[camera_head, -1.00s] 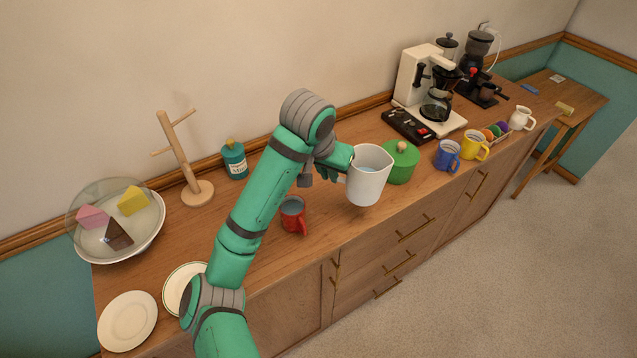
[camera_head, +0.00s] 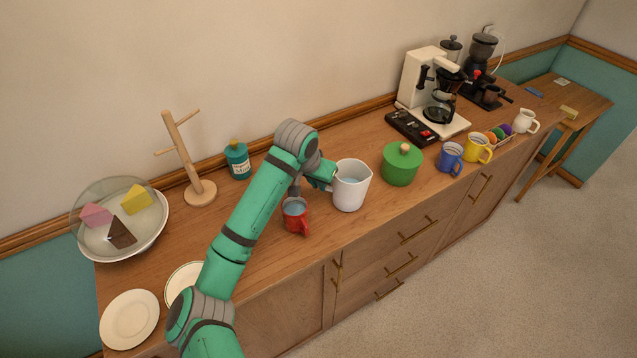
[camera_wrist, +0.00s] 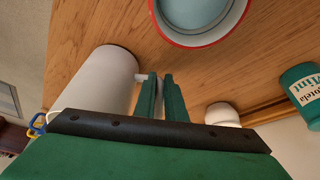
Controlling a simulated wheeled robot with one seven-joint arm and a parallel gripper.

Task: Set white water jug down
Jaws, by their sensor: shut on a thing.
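My gripper (camera_head: 324,178) is shut on the jug's handle, at the jug's left side. In the wrist view the two green fingers (camera_wrist: 163,95) are close together at the handle, and the jug's white body (camera_wrist: 95,80) is to their left.
A red mug (camera_head: 296,214) with liquid stands close left of the jug; it also shows in the wrist view (camera_wrist: 203,40). A green lidded pot (camera_head: 400,168) stands to the right, with a small gap. A teal bottle (camera_head: 238,160) is behind. Bare wood lies in front.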

